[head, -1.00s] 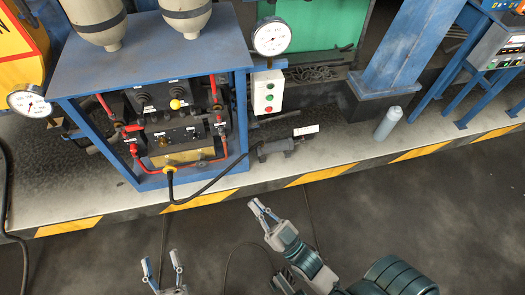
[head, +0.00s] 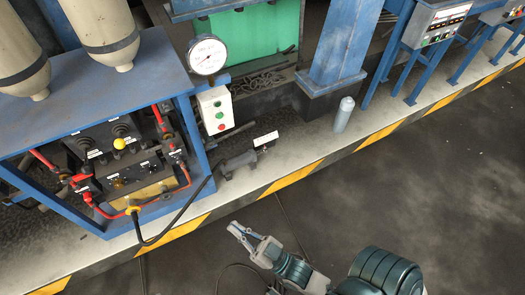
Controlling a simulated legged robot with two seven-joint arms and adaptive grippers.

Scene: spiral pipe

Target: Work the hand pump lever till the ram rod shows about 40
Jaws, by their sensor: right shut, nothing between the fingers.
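A small grey cylinder (head: 238,164), apparently the ram, lies on the pale floor ledge. A white plate (head: 265,139) stands at its far end; any reading on it is too small to make out. A black hose (head: 178,226) runs from the cylinder to a yellow coupling (head: 133,209) on the blue-framed unit. I cannot make out which part is the pump lever. My right gripper (head: 236,229) is shut and empty, below the cylinder in the picture and apart from it. My left gripper is out of view.
A round gauge (head: 209,55) stands above a white button box (head: 214,109). A grey bottle (head: 343,115) stands beside a blue column (head: 338,45). A yellow-black edge (head: 295,175) borders the ledge. The dark floor at right is clear.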

